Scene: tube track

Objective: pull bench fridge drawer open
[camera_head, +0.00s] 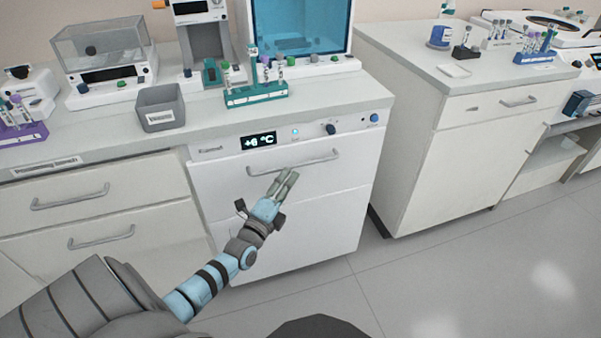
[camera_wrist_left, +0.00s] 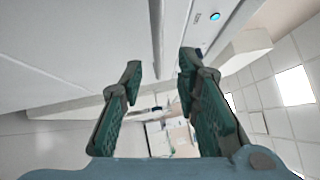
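The bench fridge drawer (camera_head: 330,185) is a white front under a panel with a "+6 °C" display (camera_head: 258,141). It looks closed, flush with the lower front. Its grey bar handle (camera_head: 318,160) runs across the top of the drawer. My left gripper (camera_head: 285,177) is just in front of and below the middle of the handle. In the left wrist view my left gripper (camera_wrist_left: 160,75) has its two fingers spread apart, with a grey bar that looks like the handle (camera_wrist_left: 156,40) between their lines. I cannot tell whether they touch it. My right gripper is not in view.
On the counter above stand a grey bin (camera_head: 160,108) and a teal tube rack (camera_head: 257,95). Drawers with handles (camera_head: 70,198) lie to the left. A second bench (camera_head: 420,150) stands to the right. The floor (camera_head: 450,260) in front is clear.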

